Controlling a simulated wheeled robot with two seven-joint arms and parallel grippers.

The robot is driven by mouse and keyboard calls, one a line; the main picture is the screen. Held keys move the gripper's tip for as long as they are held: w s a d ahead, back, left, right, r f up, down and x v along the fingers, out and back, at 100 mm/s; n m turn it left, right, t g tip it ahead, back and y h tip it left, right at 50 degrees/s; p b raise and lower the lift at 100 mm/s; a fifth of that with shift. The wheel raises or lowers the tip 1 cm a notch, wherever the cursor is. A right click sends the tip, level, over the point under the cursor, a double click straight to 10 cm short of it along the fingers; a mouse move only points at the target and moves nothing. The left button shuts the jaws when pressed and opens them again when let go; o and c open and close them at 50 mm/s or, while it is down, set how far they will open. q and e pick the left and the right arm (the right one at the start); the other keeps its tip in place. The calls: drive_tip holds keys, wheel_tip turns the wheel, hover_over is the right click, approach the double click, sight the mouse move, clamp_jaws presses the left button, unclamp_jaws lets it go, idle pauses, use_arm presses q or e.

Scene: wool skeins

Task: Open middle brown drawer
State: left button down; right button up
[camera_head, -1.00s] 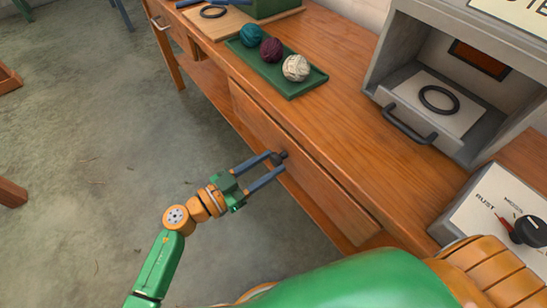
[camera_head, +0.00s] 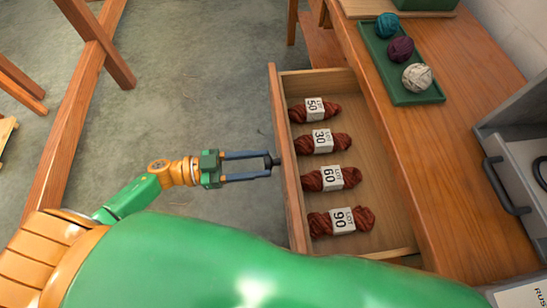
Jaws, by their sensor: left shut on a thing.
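The brown drawer (camera_head: 287,172) of the wooden workbench stands pulled well out, its inside in plain view. Several rust-red wool skeins with white labels lie in a row in it; the labels read 50, 30 (camera_head: 322,141), 60 and 90 (camera_head: 342,220). My left gripper (camera_head: 271,161) is at the middle of the drawer front, its two fingers shut on the dark knob (camera_head: 273,160). My right gripper is not in view.
On the workbench top (camera_head: 450,165), a green tray (camera_head: 398,92) holds a teal, a purple and a cream ball of wool. A grey box with a dark handle (camera_head: 505,190) stands at the right. Wooden frame legs (camera_head: 75,110) stand on the left; bare floor lies between.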

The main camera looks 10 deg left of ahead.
use_arm(q)
drive_tip(key=shift+s+a, duration=0.15)
drive_tip(key=shift+a, duration=0.15)
drive_tip(key=shift+f, duration=0.1)
drive_tip(key=shift+c, duration=1.8)
unclamp_jaws()
drive_tip(key=b+v, duration=0.1)
drive_tip(key=v, duration=0.6)
